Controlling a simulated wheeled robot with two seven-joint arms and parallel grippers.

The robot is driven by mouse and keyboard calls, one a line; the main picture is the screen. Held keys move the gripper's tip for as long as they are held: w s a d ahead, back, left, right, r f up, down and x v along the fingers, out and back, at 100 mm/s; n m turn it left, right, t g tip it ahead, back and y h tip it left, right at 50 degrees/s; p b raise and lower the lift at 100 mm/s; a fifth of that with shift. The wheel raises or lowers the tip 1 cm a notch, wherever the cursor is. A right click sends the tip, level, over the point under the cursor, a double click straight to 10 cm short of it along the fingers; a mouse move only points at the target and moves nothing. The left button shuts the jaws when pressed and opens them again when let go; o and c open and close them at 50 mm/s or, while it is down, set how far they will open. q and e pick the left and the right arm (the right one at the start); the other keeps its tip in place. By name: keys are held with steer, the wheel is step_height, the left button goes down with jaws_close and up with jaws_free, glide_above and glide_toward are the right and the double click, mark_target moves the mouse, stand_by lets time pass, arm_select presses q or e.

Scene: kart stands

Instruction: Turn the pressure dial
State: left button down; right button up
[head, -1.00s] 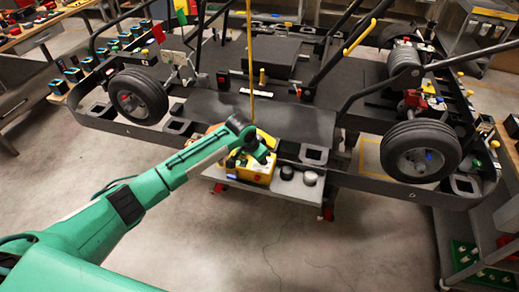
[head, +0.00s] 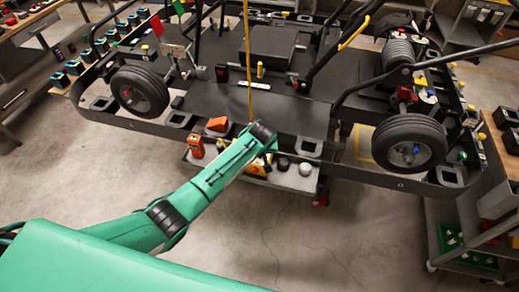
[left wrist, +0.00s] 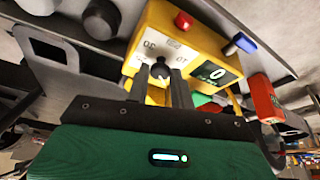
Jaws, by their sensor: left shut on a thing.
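The yellow control box (left wrist: 150,25) fills the top middle of the left wrist view. It has a red button (left wrist: 183,20), a blue-tipped part (left wrist: 240,43) and a dark display (left wrist: 213,72). Printed numbers surround a small dark dial (left wrist: 160,70). My left gripper (left wrist: 161,78) has its two dark fingers shut on the dial, one on each side. In the head view the box (head: 257,168) is mostly hidden behind my left arm, and the fingertips are hidden. My right gripper is not in view.
The box stands on a small grey cart (head: 290,181) beside the kart frame (head: 240,115). An orange-red device (head: 195,147) stands left of my arm. Round dark and light pieces (head: 305,169) lie to its right. A green tray (head: 460,240) is at lower right. The front floor is clear.

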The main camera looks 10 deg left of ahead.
arm_select(q)
steer(key=shift+w+d+r+n+y, duration=0.1)
steer(key=shift+n+y, duration=0.3)
steer(key=shift+n, duration=0.6)
steer(key=c, duration=1.2)
jaws_free()
steer(key=b+v, duration=0.3)
steer(key=v, duration=1)
steer(key=shift+r+b, duration=0.35)
steer(key=shift+r, duration=0.05)
steer(key=shift+d+f, duration=0.1)
